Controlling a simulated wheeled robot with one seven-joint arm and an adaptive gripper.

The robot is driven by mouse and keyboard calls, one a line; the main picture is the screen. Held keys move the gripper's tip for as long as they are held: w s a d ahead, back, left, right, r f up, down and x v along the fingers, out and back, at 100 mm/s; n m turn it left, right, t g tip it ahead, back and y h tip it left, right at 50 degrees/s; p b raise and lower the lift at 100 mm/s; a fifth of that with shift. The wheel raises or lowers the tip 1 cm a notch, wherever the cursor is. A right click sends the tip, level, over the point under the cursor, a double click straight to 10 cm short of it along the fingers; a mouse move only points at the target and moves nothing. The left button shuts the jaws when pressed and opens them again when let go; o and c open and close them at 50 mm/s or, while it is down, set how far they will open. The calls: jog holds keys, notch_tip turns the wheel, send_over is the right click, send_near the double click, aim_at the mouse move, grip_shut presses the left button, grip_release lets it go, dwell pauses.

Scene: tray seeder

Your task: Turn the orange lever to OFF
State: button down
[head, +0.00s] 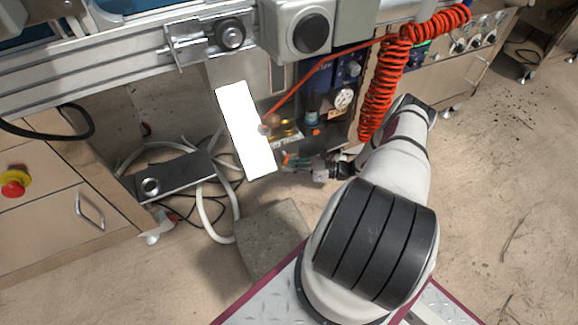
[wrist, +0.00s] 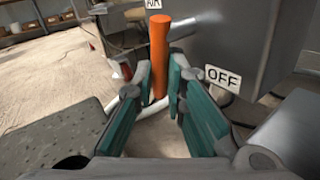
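The orange lever (wrist: 159,50) stands nearly upright in the wrist view, just above the picture's middle. The white OFF label (wrist: 223,78) is to its right, on a grey surface. My gripper (wrist: 158,75) is open, with one teal finger pad on each side of the lever's lower part. I cannot tell whether either pad touches it. In the head view my gripper (head: 294,161) is at the far end of my arm, beside the white panel, and a small orange bit shows at its fingers. The lever's base is partly hidden.
A white AIR label (wrist: 153,4) is behind the lever's top. In the head view a blank white panel (head: 245,130) stands left of my gripper. A red coiled hose (head: 380,90) hangs near my arm. A grey block (head: 270,238) is on the floor below.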

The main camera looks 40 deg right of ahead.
jog(key=shift+s+d+r+n+g+h+p, duration=0.15)
jog(key=shift+d+n+g+h+p, duration=0.35)
jog(key=shift+n+g+h+p, duration=0.75)
jog(key=shift+m+t+y+p, duration=0.25)
jog(key=shift+m+p, duration=0.1)
jog(key=shift+m, duration=0.1)
jog(key=c, duration=1.9)
grip_release()
jog(key=v, duration=1.2)
